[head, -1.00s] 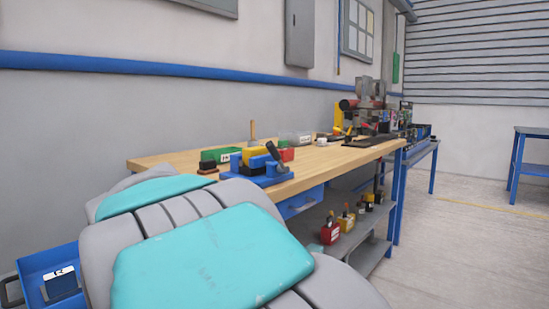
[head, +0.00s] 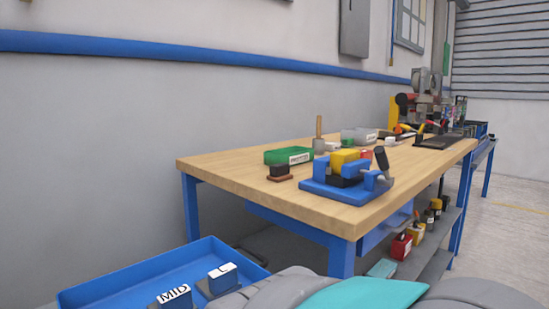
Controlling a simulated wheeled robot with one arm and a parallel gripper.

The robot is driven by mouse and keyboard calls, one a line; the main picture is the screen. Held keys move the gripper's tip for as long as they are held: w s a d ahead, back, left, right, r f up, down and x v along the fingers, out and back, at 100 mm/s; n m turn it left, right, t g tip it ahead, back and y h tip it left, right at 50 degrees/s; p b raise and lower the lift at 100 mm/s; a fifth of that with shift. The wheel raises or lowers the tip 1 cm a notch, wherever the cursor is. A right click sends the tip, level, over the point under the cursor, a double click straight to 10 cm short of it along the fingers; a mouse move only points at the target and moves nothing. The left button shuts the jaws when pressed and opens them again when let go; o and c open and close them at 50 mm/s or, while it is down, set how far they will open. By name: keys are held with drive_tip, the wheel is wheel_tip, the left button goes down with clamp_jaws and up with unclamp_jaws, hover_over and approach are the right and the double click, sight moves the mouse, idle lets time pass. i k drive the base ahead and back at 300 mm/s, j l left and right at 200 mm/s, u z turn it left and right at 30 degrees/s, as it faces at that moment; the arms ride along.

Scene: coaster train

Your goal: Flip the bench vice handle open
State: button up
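The bench vice (head: 345,186) stands near the front corner of the wooden workbench (head: 240,178) in the head view. It has a blue base and blue jaws, with a yellow block (head: 343,157) and a dark part between them. Its handle (head: 382,162), with a thick black grip, sticks up at the vice's right end and leans a little to the left. My arm, grey and teal, shows only at the bottom of the view, below and in front of the bench. My gripper is not in view.
A green box (head: 289,156), a dark brown block (head: 279,172) and a wooden-handled tool (head: 319,135) stand behind the vice. A blue tray (head: 120,288) with labelled blocks is at the lower left. A lower shelf holds red and yellow items.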

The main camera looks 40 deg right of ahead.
sight(386, 180)
drive_tip(key=z, duration=1.7)
